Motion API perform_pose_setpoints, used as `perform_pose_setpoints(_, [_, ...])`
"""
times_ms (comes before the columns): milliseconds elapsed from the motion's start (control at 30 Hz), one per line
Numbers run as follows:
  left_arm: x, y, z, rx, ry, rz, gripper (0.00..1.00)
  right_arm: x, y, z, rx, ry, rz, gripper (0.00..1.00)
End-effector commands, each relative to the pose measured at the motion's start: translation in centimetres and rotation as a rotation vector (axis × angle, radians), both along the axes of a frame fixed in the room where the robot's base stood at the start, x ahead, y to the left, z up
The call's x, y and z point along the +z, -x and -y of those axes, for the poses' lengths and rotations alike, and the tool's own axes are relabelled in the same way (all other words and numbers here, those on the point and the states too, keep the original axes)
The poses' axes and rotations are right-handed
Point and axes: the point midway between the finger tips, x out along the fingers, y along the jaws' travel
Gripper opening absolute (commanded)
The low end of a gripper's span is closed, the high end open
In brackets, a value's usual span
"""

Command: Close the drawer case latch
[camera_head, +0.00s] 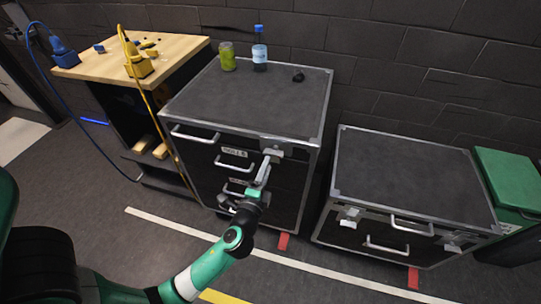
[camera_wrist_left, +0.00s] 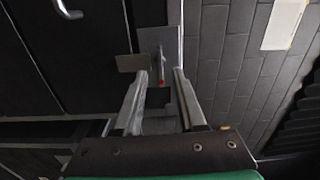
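The drawer case (camera_head: 245,105) is a tall dark case with metal edges and several handled drawers. A metal latch (camera_head: 287,142) sits near the top right of its front. The latch also shows in the left wrist view (camera_wrist_left: 158,42) as a pale plate with a thin lever tipped in red. My left gripper (camera_head: 266,164) is at the case front, just below the latch. In the left wrist view its two fingers (camera_wrist_left: 161,80) stand apart, with the red lever tip between them in the picture. I cannot tell whether they touch it. My right gripper is not in view.
A green jar (camera_head: 227,57), a blue-capped bottle (camera_head: 260,48) and a small dark object (camera_head: 298,76) stand on the case. A lower case (camera_head: 405,175) stands to the right. A wooden-topped bench (camera_head: 95,75) with cabled tools is at left. The front floor is largely clear.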

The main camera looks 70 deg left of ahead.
Motion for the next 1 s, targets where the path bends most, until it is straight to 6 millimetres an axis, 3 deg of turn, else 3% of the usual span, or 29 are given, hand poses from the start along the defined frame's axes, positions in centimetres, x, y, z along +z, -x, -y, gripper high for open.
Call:
perform_pose_setpoints(133, [0.0,2.1,2.7,-0.006,0.000,-0.003,0.40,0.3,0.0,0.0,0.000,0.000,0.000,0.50])
perform_pose_setpoints(300, [0.0,3.4,4.1,-0.002,-0.001,-0.001,0.40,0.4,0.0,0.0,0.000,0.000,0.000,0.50])
perform_pose_setpoints(900, [0.1,3.5,4.3,0.000,0.001,0.001,0.40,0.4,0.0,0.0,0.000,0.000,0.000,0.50])
perform_pose_setpoints(1000, [1.5,2.9,4.5,-0.008,-0.002,0.020,0.40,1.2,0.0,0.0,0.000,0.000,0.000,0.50])
